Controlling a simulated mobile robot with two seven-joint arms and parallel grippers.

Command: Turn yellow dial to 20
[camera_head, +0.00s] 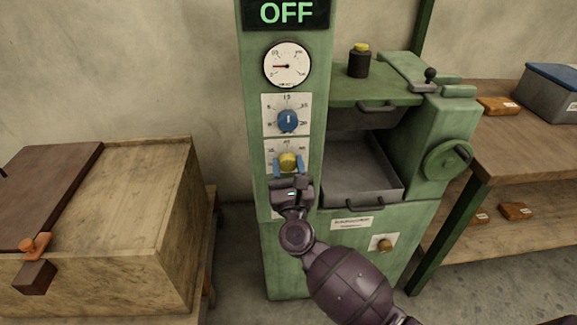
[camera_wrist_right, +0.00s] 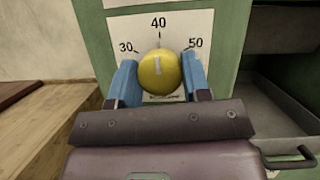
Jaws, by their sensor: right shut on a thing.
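The yellow dial (camera_head: 288,161) is on the front panel of the green machine, below the blue dial (camera_head: 288,121). In the right wrist view the yellow dial (camera_wrist_right: 160,72) sits under a scale marked 30, 40 and 50. Its pale pointer line is nearly upright, toward 40. My right gripper (camera_head: 288,167) is at the dial, with one blue finger on each side, shut on it. The two fingers also show in the right wrist view (camera_wrist_right: 160,80). My left gripper is not in view.
An OFF display (camera_head: 287,13) and a round gauge (camera_head: 287,65) are above the dials. An open metal tray (camera_head: 362,184) is right of the panel. A wooden box (camera_head: 110,225) stands at left and a workbench (camera_head: 520,130) at right.

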